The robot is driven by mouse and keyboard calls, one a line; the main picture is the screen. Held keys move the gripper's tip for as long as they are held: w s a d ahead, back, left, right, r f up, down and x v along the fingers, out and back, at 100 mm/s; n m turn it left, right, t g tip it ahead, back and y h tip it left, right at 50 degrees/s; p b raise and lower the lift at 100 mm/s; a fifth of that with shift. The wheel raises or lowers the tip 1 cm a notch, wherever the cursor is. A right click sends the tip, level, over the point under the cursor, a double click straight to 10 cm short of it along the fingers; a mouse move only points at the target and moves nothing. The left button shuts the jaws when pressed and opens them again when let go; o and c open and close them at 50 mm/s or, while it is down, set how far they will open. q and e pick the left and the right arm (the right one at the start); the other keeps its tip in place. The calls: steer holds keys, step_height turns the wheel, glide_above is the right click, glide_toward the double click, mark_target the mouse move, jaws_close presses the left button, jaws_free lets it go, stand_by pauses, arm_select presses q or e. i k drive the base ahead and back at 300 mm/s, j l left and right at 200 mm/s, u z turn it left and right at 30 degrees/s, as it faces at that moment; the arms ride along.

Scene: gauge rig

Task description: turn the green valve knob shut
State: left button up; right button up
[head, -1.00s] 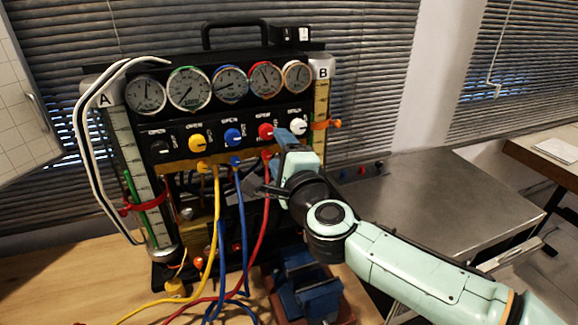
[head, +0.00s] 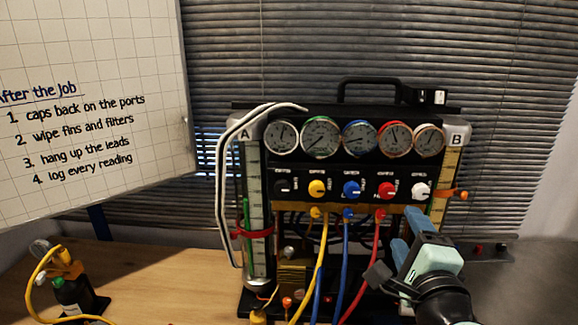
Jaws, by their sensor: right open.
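The gauge rig (head: 335,180) has a row of knobs on its black panel: a dark knob (head: 283,186), a yellow knob (head: 317,188), a blue knob (head: 352,188), a red knob (head: 387,189) and a white knob (head: 420,190). No knob looks clearly green; the green-rimmed gauge (head: 320,138) sits above the yellow one. My right gripper (head: 410,235) is open, its blue fingers apart, below the white knob at the panel's lower right. It appears to hold nothing. My left gripper is out of view.
Yellow (head: 322,262), blue (head: 345,260) and red (head: 374,260) hoses hang below the panel. Glass tubes A (head: 256,220) and B (head: 447,185) flank it. A dark bottle (head: 75,292) stands on the wooden bench (head: 170,280), which is mostly clear between bottle and rig.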

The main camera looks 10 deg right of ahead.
mark_target(59, 281)
steer(key=k+j, duration=0.15)
steer(key=k, duration=0.35)
steer(key=k+j, duration=0.2)
steer(key=k, duration=0.25)
